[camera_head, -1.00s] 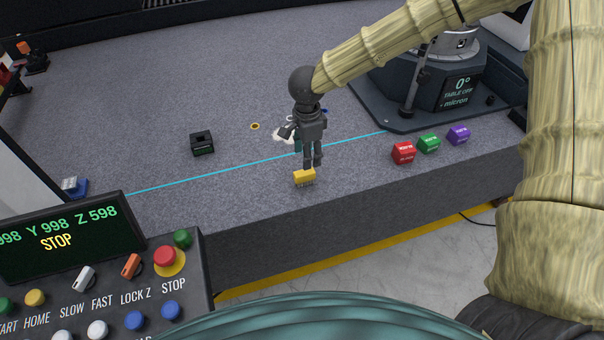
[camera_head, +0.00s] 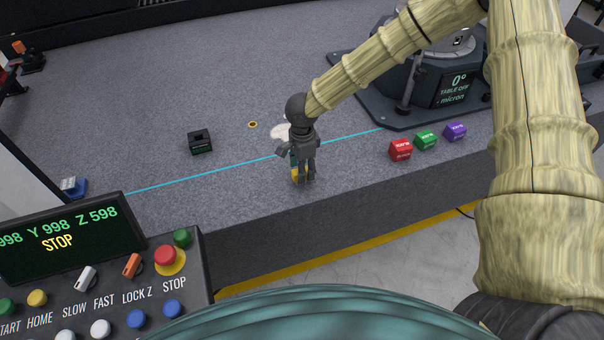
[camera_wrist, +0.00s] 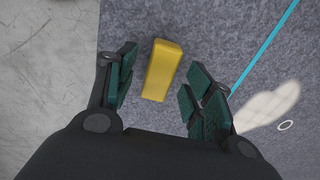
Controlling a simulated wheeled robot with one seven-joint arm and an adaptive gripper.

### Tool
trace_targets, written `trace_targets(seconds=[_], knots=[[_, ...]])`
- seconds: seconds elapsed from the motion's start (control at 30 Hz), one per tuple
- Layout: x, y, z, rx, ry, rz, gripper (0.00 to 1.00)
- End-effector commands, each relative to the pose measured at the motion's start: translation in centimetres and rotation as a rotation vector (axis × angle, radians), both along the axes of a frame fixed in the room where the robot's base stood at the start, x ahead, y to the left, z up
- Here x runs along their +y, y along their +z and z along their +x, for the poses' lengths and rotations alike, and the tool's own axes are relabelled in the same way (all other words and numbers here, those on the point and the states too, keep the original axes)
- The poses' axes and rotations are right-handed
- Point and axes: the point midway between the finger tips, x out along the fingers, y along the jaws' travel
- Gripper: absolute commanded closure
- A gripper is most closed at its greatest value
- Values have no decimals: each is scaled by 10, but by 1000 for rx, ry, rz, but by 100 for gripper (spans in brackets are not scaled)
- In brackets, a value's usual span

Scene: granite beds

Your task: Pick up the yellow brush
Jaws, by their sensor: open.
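The yellow brush (camera_wrist: 161,70) lies on the grey granite bed near its front edge. In the wrist view its yellow block sits between the open fingers of my gripper (camera_wrist: 165,90), with a gap on each side. In the head view my gripper (camera_head: 303,178) is lowered over the brush (camera_head: 295,174) and hides most of it; only a strip of yellow shows. I cannot tell from these views how high the fingertips are above the granite.
A small black block (camera_head: 200,141) sits to the left. A white patch (camera_wrist: 268,106) lies beside the gripper. The bed's front edge is close.

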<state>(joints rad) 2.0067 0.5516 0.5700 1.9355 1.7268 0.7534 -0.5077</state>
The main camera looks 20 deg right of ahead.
Motion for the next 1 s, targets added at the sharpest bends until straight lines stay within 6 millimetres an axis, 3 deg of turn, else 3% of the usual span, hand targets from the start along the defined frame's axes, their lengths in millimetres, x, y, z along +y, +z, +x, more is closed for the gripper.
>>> trace_targets(seconds=[0.17, 0.37, 0.47, 0.67, 1.0], knots=[[0, -18, 0, 1, -2, 0, 48], [0, -20, 0, 0, -1, 1, 48], [0, -20, 0, 0, -1, 1, 61], [0, -20, 0, 0, -1, 1, 97], [0, -18, 0, -1, -1, 1, 98]])
